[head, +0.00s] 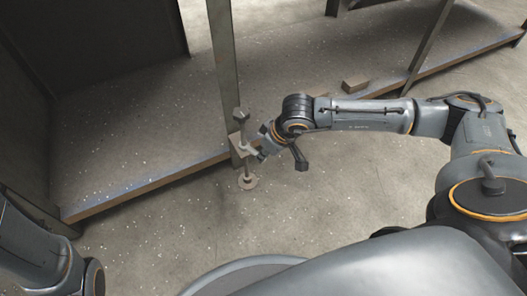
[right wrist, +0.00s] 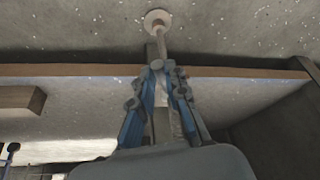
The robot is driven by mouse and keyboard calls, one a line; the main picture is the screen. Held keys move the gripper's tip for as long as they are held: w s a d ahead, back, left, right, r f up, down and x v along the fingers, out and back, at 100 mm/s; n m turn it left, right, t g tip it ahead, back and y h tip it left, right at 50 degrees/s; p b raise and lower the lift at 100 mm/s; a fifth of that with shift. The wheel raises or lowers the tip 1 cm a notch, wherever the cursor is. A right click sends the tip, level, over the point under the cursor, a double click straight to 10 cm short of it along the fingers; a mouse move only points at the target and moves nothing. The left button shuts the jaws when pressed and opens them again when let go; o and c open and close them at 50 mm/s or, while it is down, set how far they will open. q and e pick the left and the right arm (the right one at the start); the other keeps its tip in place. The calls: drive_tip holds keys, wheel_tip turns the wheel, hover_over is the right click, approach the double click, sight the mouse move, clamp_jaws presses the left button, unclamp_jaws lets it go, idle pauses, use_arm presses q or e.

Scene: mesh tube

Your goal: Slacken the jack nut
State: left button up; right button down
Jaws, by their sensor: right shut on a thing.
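The jack stands at the upright post of the frame in the head view. It has a bracket block (head: 239,142), a dark top piece (head: 240,115) and a thin screw rod that runs down to a round foot (head: 247,183) on the floor. The foot also shows in the right wrist view (right wrist: 157,19), with the rod (right wrist: 160,45) leading to my fingertips. My right gripper (head: 260,147) reaches the jack from the right and is shut on the jack nut, which its fingers mostly hide. The blue fingers of this gripper (right wrist: 163,70) close around the rod line. My left gripper is out of view.
The metal post (head: 222,62) rises behind the jack from the edge of a low speckled platform (head: 130,130). A small brown block (head: 355,83) lies on the platform, right of the post. The concrete floor (head: 175,225) in front is clear. Dark panels close off the left.

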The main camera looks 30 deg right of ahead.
drive_tip(key=c, duration=1.3)
unclamp_jaws()
drive_tip(key=shift+c, duration=0.2)
drive_tip(key=v, duration=1.2)
